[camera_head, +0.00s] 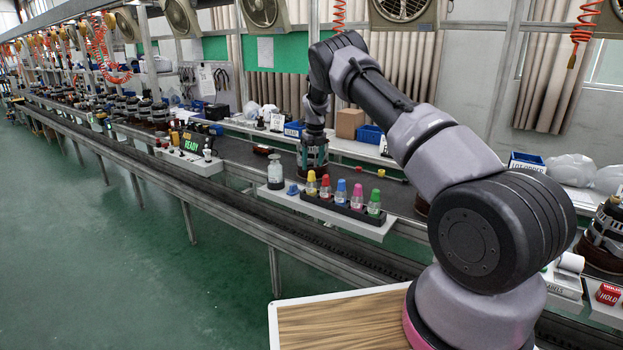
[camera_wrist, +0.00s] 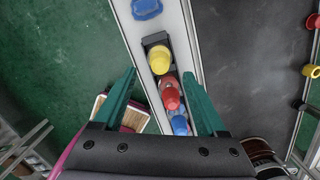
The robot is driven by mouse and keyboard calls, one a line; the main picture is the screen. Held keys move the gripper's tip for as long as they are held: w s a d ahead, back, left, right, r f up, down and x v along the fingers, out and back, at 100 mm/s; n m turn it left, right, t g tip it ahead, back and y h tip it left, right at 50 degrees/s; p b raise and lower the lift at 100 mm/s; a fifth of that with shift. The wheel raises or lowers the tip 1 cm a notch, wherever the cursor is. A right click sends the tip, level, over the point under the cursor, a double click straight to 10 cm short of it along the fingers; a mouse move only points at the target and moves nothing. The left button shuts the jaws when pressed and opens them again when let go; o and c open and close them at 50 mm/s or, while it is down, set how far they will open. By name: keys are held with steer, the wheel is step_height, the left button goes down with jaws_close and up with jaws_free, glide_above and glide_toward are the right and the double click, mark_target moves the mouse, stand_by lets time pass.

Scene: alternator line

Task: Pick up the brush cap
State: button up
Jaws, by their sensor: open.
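My gripper (camera_wrist: 159,73) is open, with its two teal fingers apart, pointing down over a black rack (camera_wrist: 154,40) of small bottles. In the wrist view a yellow-capped bottle (camera_wrist: 160,60) and a red-capped bottle (camera_wrist: 170,93) lie between the fingers in the picture; nothing is held. A blue-capped bottle (camera_wrist: 180,125) is partly hidden by the gripper body. A small blue piece (camera_wrist: 147,8) lies on the shelf beyond the rack; it also shows in the head view (camera_head: 292,190). I cannot tell for sure which piece is the brush cap.
The rack's pink (camera_head: 357,197) and green (camera_head: 374,203) bottles stand at its right end. A clear jar (camera_head: 275,172) stands left on the white shelf (camera_head: 345,222). Behind, the dark conveyor (camera_head: 240,153) carries small red and yellow pieces.

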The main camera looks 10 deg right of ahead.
mark_target(312, 171)
steer(key=f, duration=0.5)
steer(key=shift+w+a, duration=0.15)
steer(key=shift+w, duration=0.2)
steer(key=shift+r, duration=0.1)
jaws_close()
step_height(312, 171, up, 10)
steer(key=shift+r, duration=0.1)
steer(key=c, duration=0.6)
jaws_free()
steer(key=shift+c, duration=0.2)
jaws_close()
